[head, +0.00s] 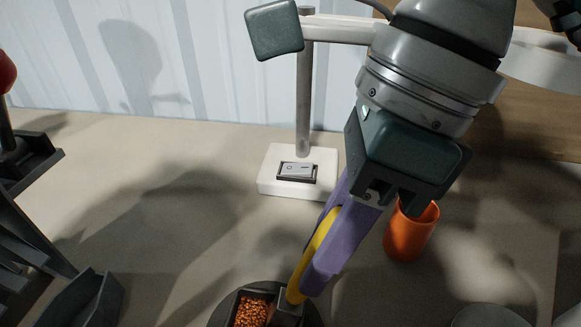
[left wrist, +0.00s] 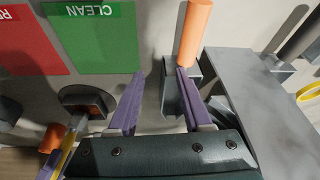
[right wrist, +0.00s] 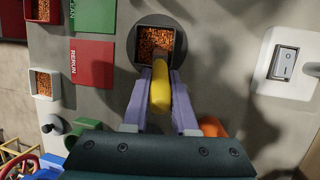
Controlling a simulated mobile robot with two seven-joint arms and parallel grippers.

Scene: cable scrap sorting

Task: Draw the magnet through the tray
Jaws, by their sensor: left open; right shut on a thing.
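The magnet tool has a yellow handle (head: 312,255) and a dark block at its lower end. My right gripper (head: 325,250) is shut on the handle, its purple fingers on either side; the handle also shows in the right wrist view (right wrist: 160,92). The block is at the edge of a small square tray (head: 233,306) of copper-coloured granules; contact depth is hard to tell. The tray also shows in the right wrist view (right wrist: 138,45), on a dark round base. My left gripper (left wrist: 160,73) is open, with nothing visible between its fingers, beside an orange cylinder (left wrist: 195,30).
A white switch box (head: 270,180) with a post stands behind the tray. An orange cup (head: 410,232) is to the right. Green CLEAN (left wrist: 95,40) and red (left wrist: 28,45) mats lie on the table. A grey holder (left wrist: 175,95) stands by the orange cylinder.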

